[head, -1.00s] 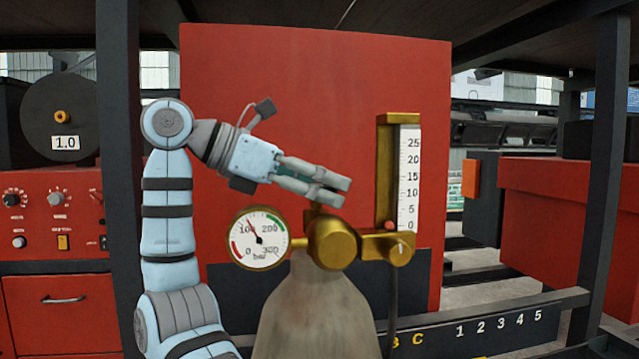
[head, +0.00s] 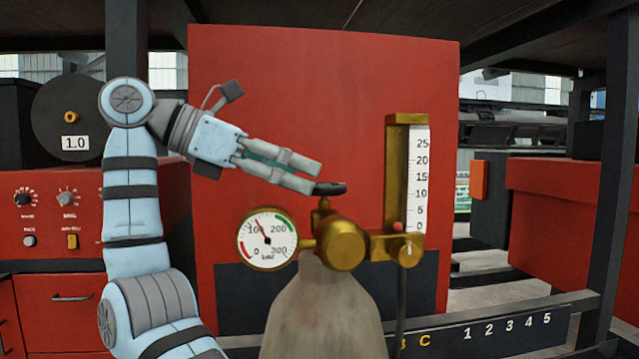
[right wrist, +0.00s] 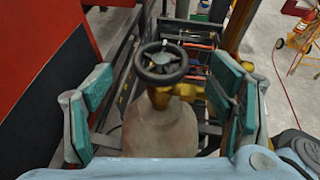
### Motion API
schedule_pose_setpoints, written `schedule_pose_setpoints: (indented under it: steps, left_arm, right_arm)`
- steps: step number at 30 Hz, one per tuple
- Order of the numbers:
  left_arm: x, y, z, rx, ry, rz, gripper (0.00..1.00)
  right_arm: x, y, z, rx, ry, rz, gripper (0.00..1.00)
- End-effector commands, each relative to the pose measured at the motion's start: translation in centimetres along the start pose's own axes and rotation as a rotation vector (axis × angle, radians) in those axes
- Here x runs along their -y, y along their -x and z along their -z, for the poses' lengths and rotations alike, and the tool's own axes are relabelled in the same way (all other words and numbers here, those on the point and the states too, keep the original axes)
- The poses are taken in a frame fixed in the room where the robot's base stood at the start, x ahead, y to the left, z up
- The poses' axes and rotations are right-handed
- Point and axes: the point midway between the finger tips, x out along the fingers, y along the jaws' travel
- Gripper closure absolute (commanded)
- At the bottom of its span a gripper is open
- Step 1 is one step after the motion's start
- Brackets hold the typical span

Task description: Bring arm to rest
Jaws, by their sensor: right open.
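My right gripper (head: 316,176) is open and empty in the head view, pointing right and slightly down. Its fingertips are just left of and above the black handwheel (head: 330,188) on top of the gas cylinder (head: 325,310). In the right wrist view, the handwheel (right wrist: 161,62) shows between and beyond the two spread green-padded fingers, with nothing held. The left gripper is not in view.
A brass regulator (head: 341,245) carries a round pressure gauge (head: 267,238) and an upright flow tube (head: 405,175). A red panel (head: 290,80) stands behind. A dark post (head: 603,180) stands at right.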

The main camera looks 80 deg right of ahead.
Motion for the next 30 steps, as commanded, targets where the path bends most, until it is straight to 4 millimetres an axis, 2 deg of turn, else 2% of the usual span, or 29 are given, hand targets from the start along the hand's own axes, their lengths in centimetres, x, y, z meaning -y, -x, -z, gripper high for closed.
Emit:
schedule_pose_setpoints:
  steps: [1,5,23,26,28,29,30]
  left_arm:
    - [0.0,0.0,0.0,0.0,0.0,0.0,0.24]
    - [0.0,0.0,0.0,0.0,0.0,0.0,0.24]
    - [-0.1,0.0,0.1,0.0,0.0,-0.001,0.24]
    - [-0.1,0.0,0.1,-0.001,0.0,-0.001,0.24]
    - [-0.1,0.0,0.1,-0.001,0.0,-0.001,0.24]
    - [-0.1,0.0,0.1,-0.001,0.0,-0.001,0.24]
    - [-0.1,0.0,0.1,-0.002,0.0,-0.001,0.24]
  right_arm:
    - [0.0,0.7,0.0,0.001,0.002,-0.002,0.24]
    - [0.1,1.5,0.0,0.001,-0.002,0.001,0.24]
    - [-0.1,1.5,-0.4,0.019,0.009,-0.005,0.24]
    - [-0.4,1.8,-3.8,0.175,0.028,-0.012,0.24]
    - [-0.4,3.5,-8.4,0.41,0.063,0.014,0.24]
    - [-0.5,5.1,-10.7,0.537,0.089,0.031,0.24]
    - [-1.2,8.7,-12.7,0.74,0.145,0.058,0.24]
